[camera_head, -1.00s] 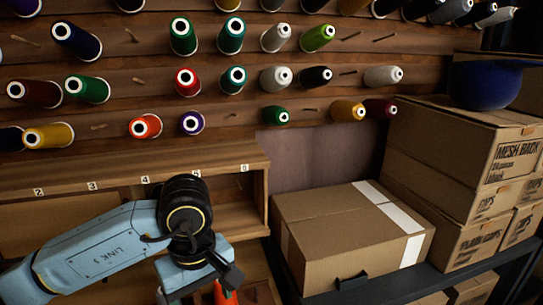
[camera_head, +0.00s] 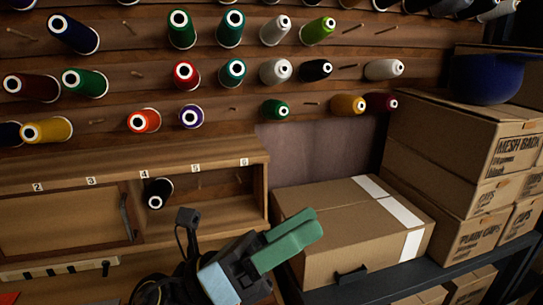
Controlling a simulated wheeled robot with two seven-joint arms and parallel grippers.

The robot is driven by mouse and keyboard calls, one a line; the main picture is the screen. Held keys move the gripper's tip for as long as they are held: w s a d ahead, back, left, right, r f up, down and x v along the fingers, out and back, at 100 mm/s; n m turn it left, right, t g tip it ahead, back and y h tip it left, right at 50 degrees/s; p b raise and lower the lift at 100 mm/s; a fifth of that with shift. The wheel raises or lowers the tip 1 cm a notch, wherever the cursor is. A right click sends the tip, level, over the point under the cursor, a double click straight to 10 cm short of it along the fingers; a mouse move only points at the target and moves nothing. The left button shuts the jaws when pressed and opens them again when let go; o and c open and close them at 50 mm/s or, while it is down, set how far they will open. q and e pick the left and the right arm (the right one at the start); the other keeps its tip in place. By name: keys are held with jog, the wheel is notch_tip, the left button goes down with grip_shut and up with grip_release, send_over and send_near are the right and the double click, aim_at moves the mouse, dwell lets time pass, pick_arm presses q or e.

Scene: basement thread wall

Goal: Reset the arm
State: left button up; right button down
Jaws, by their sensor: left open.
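My left gripper (camera_head: 304,228) comes in at the bottom middle with its green fingers pointing up and right. It is open, with nothing seen between its fingers, and appears in front of the left side of a closed cardboard box (camera_head: 350,240). A black spool (camera_head: 158,192) lies in the wooden cubby shelf (camera_head: 215,218), near the label 4, end facing me. The gripper is below and right of this spool, apart from it. My right gripper is not in view.
Rows of coloured thread spools hang on pegs on the wooden wall (camera_head: 120,80), with several bare pegs. Stacked cardboard boxes (camera_head: 450,160) with a blue cap (camera_head: 485,80) on top stand at the right. A dark shelf edge (camera_head: 390,285) runs below the box.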

pick_arm(q)
jog(key=w+a+f+n+t+y, duration=0.4)
jog(key=a+f+n+t+y, duration=0.45)
jog(key=n, duration=0.75)
jog(key=w+a+f+n+t+y, duration=0.5)
jog(key=a+n+y, duration=0.3)
jog(key=n+y, duration=0.6)
jog(key=s+a+f+n+g+y, duration=0.1)
jog(key=s+a+f+n+g, duration=0.35)
jog(key=f+n, duration=0.35)
jog(key=s+a+f+n+g, duration=0.2)
jog(key=s+f+g, duration=0.3)
jog(key=s+f, duration=0.35)
jog(key=s+a+f+n+g, duration=0.25)
jog(key=s+f+g, duration=0.4)
jog(key=s, duration=0.35)
jog(key=s+f+x, duration=0.1)
jog(key=s+x, duration=0.1)
jog(key=x, duration=0.9)
jog(key=s+x, duration=0.3)
jog(key=x, duration=0.8)
jog(key=s+a+f+g, duration=0.1)
jog(key=s+a+f, duration=0.1)
jog(key=s+f, duration=1.5)
jog(key=shift+a, duration=0.2)
